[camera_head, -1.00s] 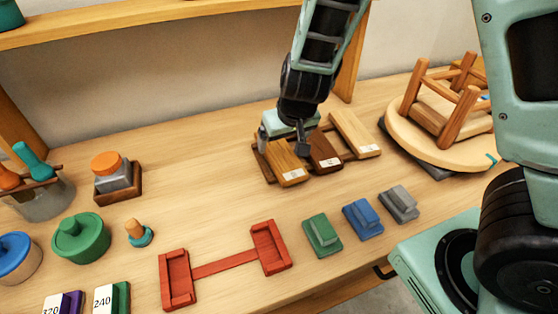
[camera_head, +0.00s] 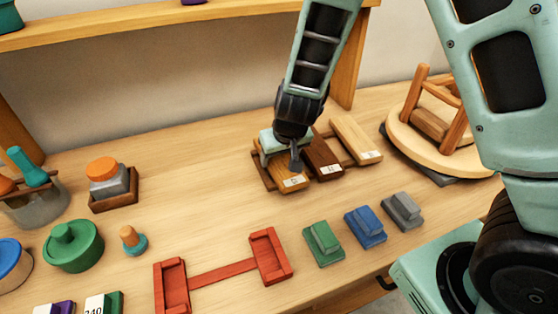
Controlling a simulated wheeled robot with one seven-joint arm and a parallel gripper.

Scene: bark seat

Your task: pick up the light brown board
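Three boards lie side by side on a dark wooden rack (camera_head: 259,172). The left board (camera_head: 287,179) is honey-brown with a small white label at its near end. The middle board (camera_head: 325,159) is dark brown. The right board (camera_head: 355,140) is the palest, a light tan. My gripper (camera_head: 280,160) points down over the left board, its two fingers apart, one toward each long side. The gripper body hides the far part of that board. I cannot tell whether the fingers touch it.
A round wooden stool seat (camera_head: 408,134) lies with legs upward at the right. A red frame (camera_head: 222,272) and green (camera_head: 322,243), blue (camera_head: 365,227) and grey (camera_head: 402,211) blocks stand in front.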

